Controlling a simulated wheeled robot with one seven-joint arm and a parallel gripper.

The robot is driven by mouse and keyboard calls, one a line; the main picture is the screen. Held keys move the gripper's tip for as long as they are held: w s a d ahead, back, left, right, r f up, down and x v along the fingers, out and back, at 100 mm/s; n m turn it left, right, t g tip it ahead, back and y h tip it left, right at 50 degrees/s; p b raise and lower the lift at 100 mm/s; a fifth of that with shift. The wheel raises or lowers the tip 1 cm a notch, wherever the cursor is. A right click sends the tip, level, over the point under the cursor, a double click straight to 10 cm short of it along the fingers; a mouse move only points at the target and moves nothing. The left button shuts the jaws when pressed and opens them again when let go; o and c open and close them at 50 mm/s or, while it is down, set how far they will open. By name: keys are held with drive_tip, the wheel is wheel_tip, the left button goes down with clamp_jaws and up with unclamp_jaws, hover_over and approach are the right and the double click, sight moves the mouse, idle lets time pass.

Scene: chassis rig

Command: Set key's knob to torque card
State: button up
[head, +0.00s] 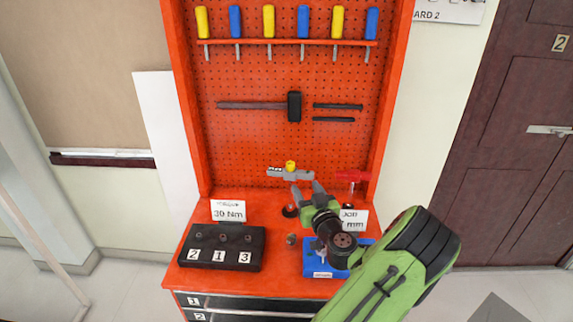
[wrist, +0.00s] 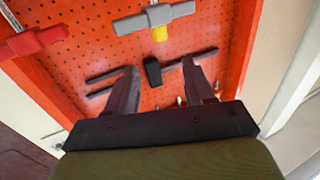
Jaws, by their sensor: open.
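The key is likely the grey bar tool with a yellow knob (head: 290,165), standing at the back of the red bench. Its grey body (head: 277,171) carries small markings that I cannot read. In the wrist view the grey bar (wrist: 135,22) and its yellow knob (wrist: 160,34) lie beyond my fingertips. The torque card (head: 228,210) reads 30 Nm and stands at the bench's left. My gripper (head: 306,187) is open and empty, just in front of and below the grey tool; its fingers (wrist: 158,70) are spread and apart from the knob.
A red T-handled tool (head: 353,176) stands right of the key. A black block (head: 222,262) numbered 2, 1, 3 sits front left. A blue tray (head: 314,266) and a second, partly hidden card (head: 354,218) are at right. Screwdrivers and a hammer (head: 294,107) hang on the pegboard.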

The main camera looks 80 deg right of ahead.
sight(292, 166)
drive_tip(key=p+x, duration=0.2)
drive_tip(key=x, duration=1.2)
drive_tip(key=c, duration=1)
